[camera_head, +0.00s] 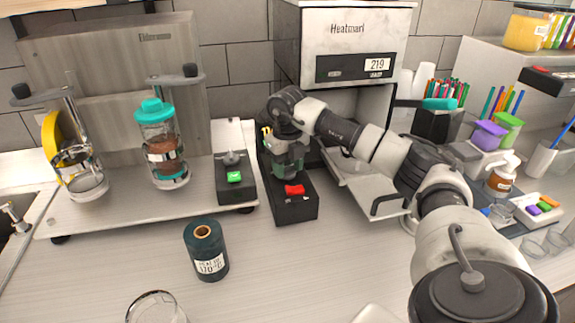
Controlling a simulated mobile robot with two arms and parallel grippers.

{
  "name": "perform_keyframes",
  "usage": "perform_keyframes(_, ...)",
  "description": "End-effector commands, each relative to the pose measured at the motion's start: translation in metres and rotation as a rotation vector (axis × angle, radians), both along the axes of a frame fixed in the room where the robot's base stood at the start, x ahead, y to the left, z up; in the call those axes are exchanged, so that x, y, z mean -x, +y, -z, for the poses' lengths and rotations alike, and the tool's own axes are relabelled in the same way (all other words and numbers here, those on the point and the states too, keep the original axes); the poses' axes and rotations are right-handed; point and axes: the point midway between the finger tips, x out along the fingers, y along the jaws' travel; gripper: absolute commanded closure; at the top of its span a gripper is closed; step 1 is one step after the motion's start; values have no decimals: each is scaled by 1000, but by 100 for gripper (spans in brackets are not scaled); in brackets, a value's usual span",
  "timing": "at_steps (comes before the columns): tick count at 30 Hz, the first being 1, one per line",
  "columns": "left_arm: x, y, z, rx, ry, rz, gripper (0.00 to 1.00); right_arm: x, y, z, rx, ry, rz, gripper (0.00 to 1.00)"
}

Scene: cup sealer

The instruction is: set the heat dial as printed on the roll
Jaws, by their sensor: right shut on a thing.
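The dark teal roll (206,250) stands upright on the counter at the lower middle. Its white label has small blurred print and a larger figure that looks like 170°C. The sealer (346,40), marked Heatmart, stands at the back, and its display (377,65) reads 219. My right gripper (285,162) points down over the black box with a red button (294,189). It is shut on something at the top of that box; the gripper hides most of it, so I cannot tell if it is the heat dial. My left gripper is out of view.
A second black box with a green button (234,177) and a metal post stands to the left. A stand (120,205) carries a teal-lidded jar (160,140). A clear glass (156,308) is at the front. Pens, lids and bottles crowd the right. The front middle counter is mostly clear.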

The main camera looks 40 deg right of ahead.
Motion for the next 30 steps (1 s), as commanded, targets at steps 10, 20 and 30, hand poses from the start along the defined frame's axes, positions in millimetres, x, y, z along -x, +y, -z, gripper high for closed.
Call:
perform_keyframes(10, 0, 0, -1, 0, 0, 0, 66, -1, -1, -2, 1, -4, -23, 79)
perform_keyframes(20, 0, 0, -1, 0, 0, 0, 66, 0, -1, -2, 1, -4, -23, 32)
perform_keyframes(30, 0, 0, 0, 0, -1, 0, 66, 0, 0, -4, 0, -2, -23, 30)
